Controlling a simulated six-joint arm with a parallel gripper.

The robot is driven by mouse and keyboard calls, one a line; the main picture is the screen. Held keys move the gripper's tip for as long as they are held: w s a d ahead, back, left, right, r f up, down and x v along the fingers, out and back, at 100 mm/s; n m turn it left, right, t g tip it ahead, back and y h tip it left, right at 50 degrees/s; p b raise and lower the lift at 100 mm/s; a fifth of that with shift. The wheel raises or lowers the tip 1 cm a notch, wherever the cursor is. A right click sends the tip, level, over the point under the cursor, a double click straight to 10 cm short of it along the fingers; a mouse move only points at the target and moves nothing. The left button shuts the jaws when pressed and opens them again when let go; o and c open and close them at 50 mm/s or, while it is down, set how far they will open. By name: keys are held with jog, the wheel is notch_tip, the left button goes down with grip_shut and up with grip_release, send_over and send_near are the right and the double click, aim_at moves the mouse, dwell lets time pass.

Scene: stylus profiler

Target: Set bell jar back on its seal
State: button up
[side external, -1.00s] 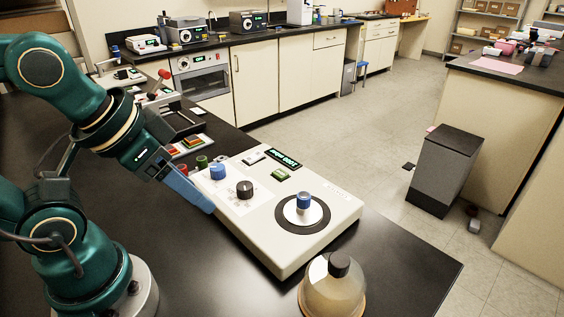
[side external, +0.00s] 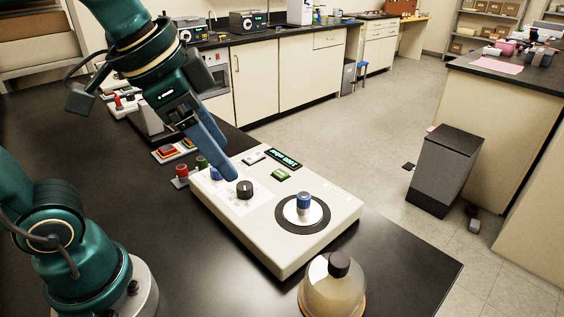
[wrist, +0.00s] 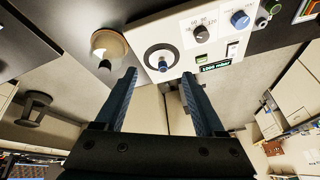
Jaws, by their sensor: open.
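The bell jar (side external: 330,294) is a clear dome with a black knob on top, standing upright on the black bench beside the instrument's near right corner. It also shows in the wrist view (wrist: 112,43). The seal (side external: 283,226) is a black ring around a pale metal plate on the white instrument. A blue-topped cylinder (side external: 304,201) stands on the plate; the seal also shows in the wrist view (wrist: 148,50). My gripper (side external: 228,178) is open and empty, above the instrument's control end and apart from the jar. Its two fingers (wrist: 158,76) frame nothing held.
The white instrument (side external: 325,235) carries a dark dial (side external: 245,189), a blue knob, a green button (side external: 281,173) and a lit display (side external: 284,158). Red and green knobbed parts stand left of it. The bench is clear to the jar's left; its edge lies close on the right.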

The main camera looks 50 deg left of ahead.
jog(key=w+d+m+g, duration=0.2)
jog(key=w+d+m, duration=0.2)
jog(key=w+d, duration=0.1)
jog(key=m+g, duration=0.2)
jog(key=m, duration=0.2)
send_near(340, 260)
jog(key=w+a+f, duration=0.2)
jog(key=shift+m+g, duration=0.3)
jog(key=shift+g, duration=0.1)
jog(key=d+f, duration=0.1)
jog(key=s+d+f, duration=0.1)
jog(key=f, duration=0.1)
jog(key=shift+s+f, duration=0.1)
jog(key=shift+f, duration=0.05)
jog(key=shift+d+f, duration=0.15)
jog(key=shift+f, duration=2.3)
grip_shut()
